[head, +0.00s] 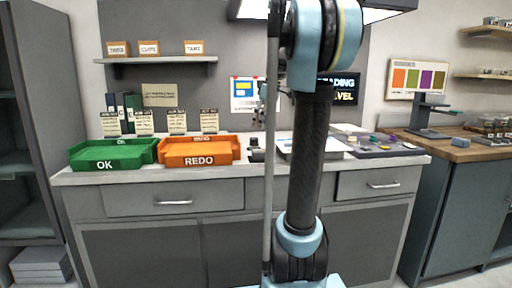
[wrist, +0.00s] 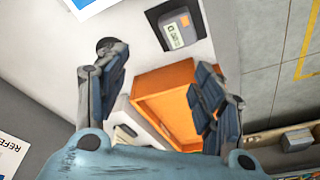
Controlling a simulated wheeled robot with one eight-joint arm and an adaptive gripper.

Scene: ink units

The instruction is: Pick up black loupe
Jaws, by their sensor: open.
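My gripper (wrist: 160,78) is open in the wrist view, its two dark fingers spread wide with nothing held between them. The orange REDO tray shows between and beyond the fingers (wrist: 150,84); in the head view it sits on the counter (head: 199,160). Small dark items (head: 256,154) stand on the counter just right of this tray. One may be the black loupe, but they are too small and partly covered to tell. I cannot pick out the loupe surely in the wrist view. In the head view my gripper is mostly hidden behind my arm.
A green OK tray (head: 107,163) stands left of the orange one. A grey tray (head: 386,152) with small coloured pieces lies on the right of the counter. A black square with a grey labelled block (wrist: 177,33) lies above the orange tray in the wrist view.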

